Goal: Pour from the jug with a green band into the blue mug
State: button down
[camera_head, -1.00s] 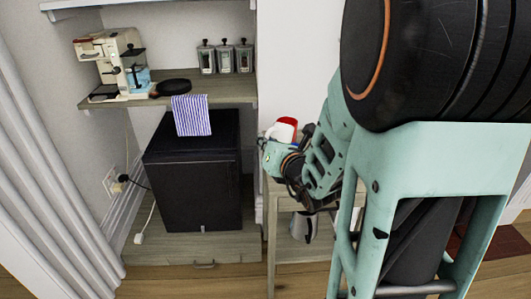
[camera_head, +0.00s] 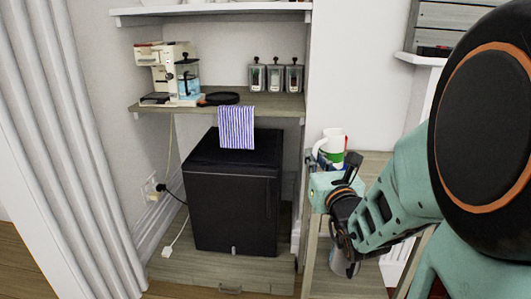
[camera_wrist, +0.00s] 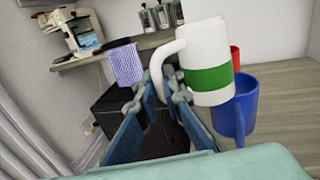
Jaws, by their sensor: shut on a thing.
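The white jug with a green band (camera_wrist: 207,65) is in the right half of the wrist view, its handle to the left. My gripper (camera_wrist: 170,82) is shut on the handle. In the head view the jug (camera_head: 333,141) looks roughly upright above the wooden table, just beyond my gripper (camera_head: 350,172). The blue mug (camera_wrist: 236,112) stands on the table behind and to the right of the jug in the wrist view, partly hidden by it. The mug is mostly hidden in the head view. I cannot see inside the jug.
A red object (camera_wrist: 235,58) shows partly behind the jug. The table top (camera_wrist: 282,100) is clear to the right. A black cabinet (camera_head: 235,195) stands left of the table. Above it a shelf (camera_head: 270,103) holds a coffee machine, canisters and a striped cloth (camera_head: 237,127).

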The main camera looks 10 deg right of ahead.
aim_at(316, 143)
jog(key=shift+r, duration=0.25)
notch_tip(316, 143, up, 4)
jog(key=p, duration=0.3)
jog(key=shift+f, duration=0.1)
dwell(0.7)
